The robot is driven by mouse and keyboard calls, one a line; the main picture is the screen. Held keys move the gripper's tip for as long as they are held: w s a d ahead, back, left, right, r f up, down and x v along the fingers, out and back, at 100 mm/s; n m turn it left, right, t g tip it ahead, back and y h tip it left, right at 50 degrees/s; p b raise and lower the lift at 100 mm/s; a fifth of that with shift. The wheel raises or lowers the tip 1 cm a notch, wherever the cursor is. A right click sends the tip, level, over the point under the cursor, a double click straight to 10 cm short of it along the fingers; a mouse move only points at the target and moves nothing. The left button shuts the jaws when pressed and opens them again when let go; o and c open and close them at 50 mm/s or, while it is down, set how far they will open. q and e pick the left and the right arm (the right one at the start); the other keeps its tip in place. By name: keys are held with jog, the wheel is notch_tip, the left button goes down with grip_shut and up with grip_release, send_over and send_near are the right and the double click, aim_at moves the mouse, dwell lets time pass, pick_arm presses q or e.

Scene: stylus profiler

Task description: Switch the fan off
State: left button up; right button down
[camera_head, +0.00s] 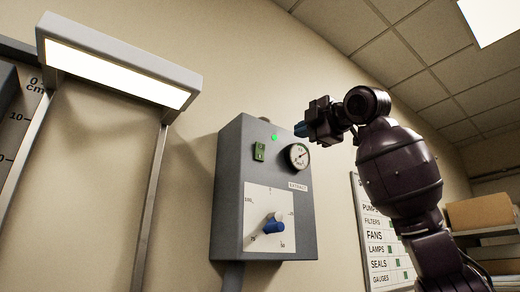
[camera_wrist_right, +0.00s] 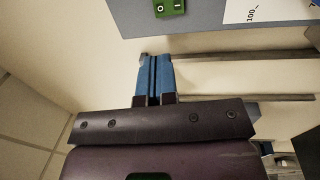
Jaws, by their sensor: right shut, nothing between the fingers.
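A grey control box (camera_head: 228,195) labelled "EXTRACT" is mounted on the wall in the head view. Its upper left front carries a green rocker switch (camera_head: 259,151). The switch also shows at the top of the right wrist view (camera_wrist_right: 168,7), marked O and I. A green light (camera_head: 274,138) beside it looks lit. A round gauge (camera_head: 298,155) sits to the right, and a white dial plate with a blue knob (camera_head: 274,224) below. My right gripper (camera_head: 300,129) is shut and empty near the box's upper right, apart from the switch. Its blue fingers also show in the wrist view (camera_wrist_right: 155,75). My left gripper is out of view.
A lit lamp (camera_head: 120,68) on two metal posts stands left of the box. A white board (camera_head: 374,235) listing pumps, fans and other words hangs at the right, partly behind my arm. Shelves with a cardboard box (camera_head: 480,211) stand at far right. Bare wall surrounds the control box.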

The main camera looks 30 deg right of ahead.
jog(key=p, duration=0.3)
send_near(261, 146)
jog(key=w, duration=0.5)
jog(key=w+p, duration=0.1)
jog(key=shift+w+a+r, duration=0.2)
jog(key=shift+w+r, duration=0.1)
jog(key=shift+r, duration=0.1)
jog(key=shift+w, duration=0.45)
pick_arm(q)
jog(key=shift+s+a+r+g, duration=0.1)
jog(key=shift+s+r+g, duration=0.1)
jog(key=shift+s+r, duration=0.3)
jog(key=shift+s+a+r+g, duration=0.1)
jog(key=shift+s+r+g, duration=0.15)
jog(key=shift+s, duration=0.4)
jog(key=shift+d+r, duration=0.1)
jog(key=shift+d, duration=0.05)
pick_arm(e)
jog(key=shift+a, duration=0.15)
